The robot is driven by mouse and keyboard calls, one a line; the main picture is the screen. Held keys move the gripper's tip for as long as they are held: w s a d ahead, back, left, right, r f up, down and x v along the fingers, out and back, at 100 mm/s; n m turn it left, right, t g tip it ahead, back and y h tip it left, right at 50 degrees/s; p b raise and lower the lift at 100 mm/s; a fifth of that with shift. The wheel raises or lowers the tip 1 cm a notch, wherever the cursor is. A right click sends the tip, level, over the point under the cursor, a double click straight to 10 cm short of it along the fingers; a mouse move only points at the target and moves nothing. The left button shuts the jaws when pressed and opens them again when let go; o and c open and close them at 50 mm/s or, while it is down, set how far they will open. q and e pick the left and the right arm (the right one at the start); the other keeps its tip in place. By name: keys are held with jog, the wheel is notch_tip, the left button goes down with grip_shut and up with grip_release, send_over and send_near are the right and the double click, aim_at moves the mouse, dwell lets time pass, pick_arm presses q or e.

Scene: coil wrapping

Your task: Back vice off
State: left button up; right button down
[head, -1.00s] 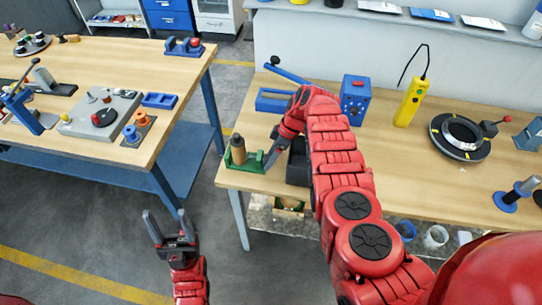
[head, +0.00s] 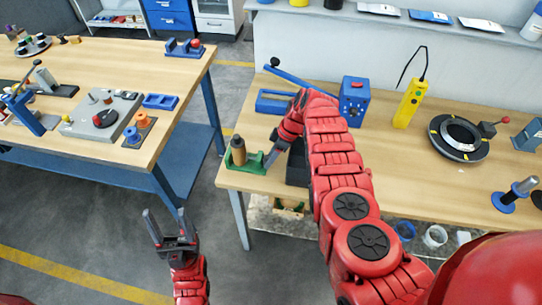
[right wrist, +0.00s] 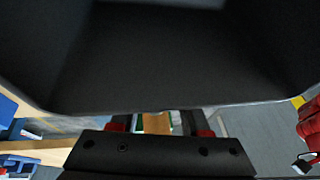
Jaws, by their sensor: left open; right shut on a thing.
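The small green vice (head: 246,168) stands at the near left corner of the right bench. An upright brown cylinder with a dark top (head: 238,149) sits in it. My right gripper (head: 271,155) is at the vice's right end, shut, seemingly on a part of the vice. Its fingertips are small and partly hidden, so the exact part held is unclear. In the right wrist view a dark surface covers most of the picture, with my gripper (right wrist: 160,124) below it. My left gripper (head: 168,228) is open and empty, above the floor left of the bench.
A black bin (head: 297,165) stands close beside my right forearm. A ring fixture (head: 459,138) is to the right. The left bench (head: 110,60) holds several fixtures.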

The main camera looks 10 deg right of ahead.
jog(key=shift+s+a+r+t+h+p, duration=0.2)
jog(key=shift+t+p, duration=0.35)
jog(key=shift+p, duration=1.55)
jog(key=shift+s+r+t+h+p, duration=0.1)
jog(key=shift+r+t+h+p, duration=0.3)
jog(key=shift+p, duration=1.7)
jog(key=shift+f+n+t+p, duration=0.3)
jog(key=shift+t+p, duration=0.05)
jog(key=shift+p, duration=0.05)
jog(key=shift+w+d+f+t+p, duration=0.1)
jog(key=shift+w+f+t+p, duration=0.05)
jog(key=shift+t+p, duration=0.3)
jog(key=shift+c, duration=1.9)
grip_release()
jog(key=shift+f, duration=0.1)
